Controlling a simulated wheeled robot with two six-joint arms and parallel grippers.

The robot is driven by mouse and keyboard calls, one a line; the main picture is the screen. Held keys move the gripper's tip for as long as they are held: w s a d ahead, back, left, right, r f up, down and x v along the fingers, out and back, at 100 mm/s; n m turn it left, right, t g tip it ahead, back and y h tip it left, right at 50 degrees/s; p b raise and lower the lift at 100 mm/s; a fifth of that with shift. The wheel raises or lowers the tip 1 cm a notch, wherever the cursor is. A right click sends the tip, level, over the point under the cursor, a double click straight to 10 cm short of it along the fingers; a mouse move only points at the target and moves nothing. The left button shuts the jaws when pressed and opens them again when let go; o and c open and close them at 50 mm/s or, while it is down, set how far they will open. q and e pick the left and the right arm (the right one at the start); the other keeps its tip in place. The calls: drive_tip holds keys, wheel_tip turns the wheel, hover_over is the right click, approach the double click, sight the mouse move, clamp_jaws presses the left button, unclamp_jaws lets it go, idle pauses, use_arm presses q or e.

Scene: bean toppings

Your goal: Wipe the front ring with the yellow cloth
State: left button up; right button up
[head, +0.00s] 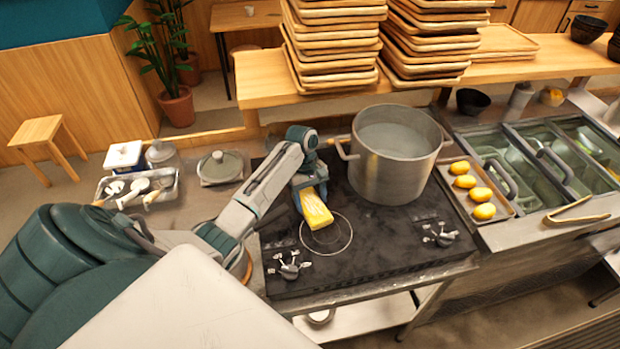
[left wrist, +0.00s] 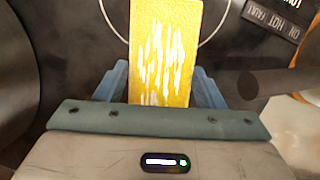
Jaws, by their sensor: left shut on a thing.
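The yellow cloth (head: 315,208) has pale streaks and looks like a flat block. My left gripper (head: 311,192) is shut on it, with the cloth (left wrist: 163,45) sticking out between the blue fingers (left wrist: 160,85) in the left wrist view. The front ring (head: 350,240) is a thin pale circle on the black stove top. The cloth lies over the ring's upper left part. Part of the ring (left wrist: 222,25) also shows beside the cloth in the left wrist view. I cannot tell whether the cloth touches the stove. My right gripper is not in view.
A large steel pot (head: 395,165) stands on the stove behind the ring. Burner knobs (head: 289,265) sit at the front left and front right (head: 440,234). A tray of lemons (head: 505,207) is to the right. Stacked wooden trays (head: 330,45) stand on the back shelf.

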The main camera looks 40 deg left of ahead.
sight(322, 200)
use_arm(q)
drive_tip(key=shift+w+d, duration=1.25)
drive_tip(key=shift+w, duration=0.15)
drive_tip(key=shift+s+a+f, duration=0.1)
drive_tip(key=shift+s+a, duration=0.05)
drive_tip(key=shift+s+a, duration=1.15)
drive_tip(key=shift+s, duration=0.25)
drive_tip(key=shift+w+d, duration=0.1)
drive_tip(key=shift+w, duration=0.05)
drive_tip(key=shift+w+d, duration=1.2)
drive_tip(key=shift+w, duration=0.2)
drive_tip(key=shift+s+a, duration=0.1)
drive_tip(key=shift+a, duration=0.05)
drive_tip(key=shift+s+a, duration=1.15)
drive_tip(key=shift+s, duration=0.3)
drive_tip(key=shift+w+d, duration=0.1)
drive_tip(key=shift+w+d, duration=1.2)
drive_tip(key=shift+w, duration=0.25)
